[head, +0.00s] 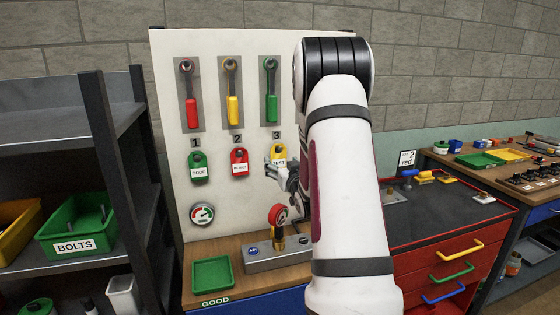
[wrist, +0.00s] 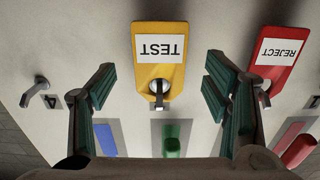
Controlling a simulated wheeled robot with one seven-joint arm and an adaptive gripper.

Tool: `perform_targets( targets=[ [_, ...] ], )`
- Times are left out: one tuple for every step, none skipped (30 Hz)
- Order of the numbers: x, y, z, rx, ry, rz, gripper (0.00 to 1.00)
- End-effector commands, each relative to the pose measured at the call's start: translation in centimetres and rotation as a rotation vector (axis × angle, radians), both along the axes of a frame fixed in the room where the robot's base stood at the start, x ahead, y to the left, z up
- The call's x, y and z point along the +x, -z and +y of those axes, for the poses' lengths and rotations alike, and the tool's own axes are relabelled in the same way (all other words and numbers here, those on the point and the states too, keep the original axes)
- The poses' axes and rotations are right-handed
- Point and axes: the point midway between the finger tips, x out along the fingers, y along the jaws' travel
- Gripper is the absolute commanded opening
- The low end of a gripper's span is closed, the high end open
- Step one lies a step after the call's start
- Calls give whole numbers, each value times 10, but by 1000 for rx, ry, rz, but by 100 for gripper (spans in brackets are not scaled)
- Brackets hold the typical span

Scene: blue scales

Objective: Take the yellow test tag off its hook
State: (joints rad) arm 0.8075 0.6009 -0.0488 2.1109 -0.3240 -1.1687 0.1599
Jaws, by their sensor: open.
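The yellow test tag (head: 277,155) hangs on its hook under number 3 on the white board. In the wrist view, which looks inverted, the tag (wrist: 160,45) shows its TEST label upside down. Its hook (wrist: 158,99) passes through the tag's hole. My gripper (head: 281,170) is at the tag's lower right in the head view and partly hides it. In the wrist view my gripper (wrist: 158,70) is open, one finger on each side of the tag, with visible gaps. No contact with the tag shows.
A red REJECT tag (head: 239,162) hangs close beside it, near one finger in the wrist view. A green GOOD tag (head: 198,167) hangs farther left. An empty hook (wrist: 37,92) juts out by number 4. A gauge fixture (head: 278,244) and green tray (head: 213,273) stand below.

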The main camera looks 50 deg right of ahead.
Motion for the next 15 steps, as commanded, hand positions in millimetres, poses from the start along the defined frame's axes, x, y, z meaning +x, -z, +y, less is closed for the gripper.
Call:
perform_targets(
  targets=[
    [6, 0, -3, -1, -2, -1, 70],
    [10, 0, -5, -1, -2, -1, 70],
    [13, 0, -8, 0, -2, 0, 70],
    [16, 0, -9, 0, -2, 0, 70],
    [18, 0, -10, -1, -2, -1, 70],
    [21, 0, -12, 0, -1, 0, 70],
    [22, 0, -13, 0, -1, 0, 70],
    [23, 0, -14, 0, -1, 0, 70],
    [25, 0, -15, 0, -1, 0, 70],
    [25, 0, -15, 0, -1, 0, 70],
    [26, 0, -15, 0, -1, 0, 70],
    [26, 0, -16, 0, -1, 0, 70],
    [26, 0, -16, 0, 0, 0, 70],
    [26, 0, -16, 0, 0, 0, 70],
    [26, 0, -16, 0, 0, 0, 70]
  ],
)
